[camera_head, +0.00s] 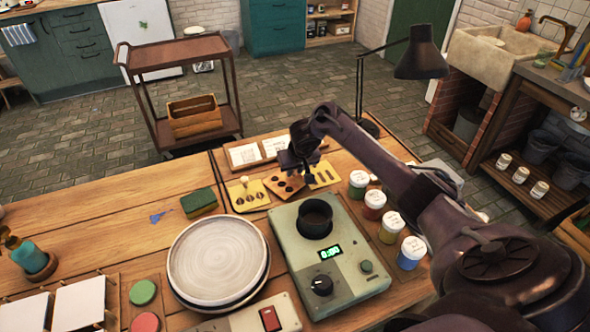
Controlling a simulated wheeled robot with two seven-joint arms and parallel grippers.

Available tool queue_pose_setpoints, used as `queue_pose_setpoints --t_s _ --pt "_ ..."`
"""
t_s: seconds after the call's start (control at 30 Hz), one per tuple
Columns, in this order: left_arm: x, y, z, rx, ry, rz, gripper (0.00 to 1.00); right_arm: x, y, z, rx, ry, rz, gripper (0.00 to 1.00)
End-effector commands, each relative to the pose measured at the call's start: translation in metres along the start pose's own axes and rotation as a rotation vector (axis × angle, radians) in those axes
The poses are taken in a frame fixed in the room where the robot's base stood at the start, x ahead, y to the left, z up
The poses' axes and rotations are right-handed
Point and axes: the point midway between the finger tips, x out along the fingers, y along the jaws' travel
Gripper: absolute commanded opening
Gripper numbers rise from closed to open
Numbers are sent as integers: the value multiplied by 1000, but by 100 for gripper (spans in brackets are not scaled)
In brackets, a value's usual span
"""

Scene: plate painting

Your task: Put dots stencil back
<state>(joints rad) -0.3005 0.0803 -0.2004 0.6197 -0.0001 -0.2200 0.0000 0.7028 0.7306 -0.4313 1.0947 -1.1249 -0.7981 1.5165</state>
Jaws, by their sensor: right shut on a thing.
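The dots stencil (284,187) is an orange plate with several dark round holes, at the back middle of the table. It sits between a yellow leaf-pattern stencil (247,186) and a yellow striped stencil (326,171). My right gripper (306,177) is over the dots stencil's right side, pointing down and shut on it. The gripper hides part of the stencil, and I cannot tell whether the stencil touches the surface below. My left gripper is not in view.
A green device with a dark round well (315,220) stands in front of the stencils. Lidded paint jars (374,200) line its right side, under my right arm. A pale plate (217,258) and a green-yellow sponge (199,203) are to the left. A black lamp (421,55) stands behind.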

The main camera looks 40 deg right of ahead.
Motion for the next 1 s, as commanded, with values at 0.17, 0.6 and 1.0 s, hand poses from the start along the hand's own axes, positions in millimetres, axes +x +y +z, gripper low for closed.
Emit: queue_pose_setpoints --t_s 0.17,0.6,1.0 --pt "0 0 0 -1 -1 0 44 3 0 1 1 0 0 1" --pt "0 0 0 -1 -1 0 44 7 0 3 0 0 0 44" --pt "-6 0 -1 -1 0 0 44 -19 -1 -2 -1 2 -3 44"
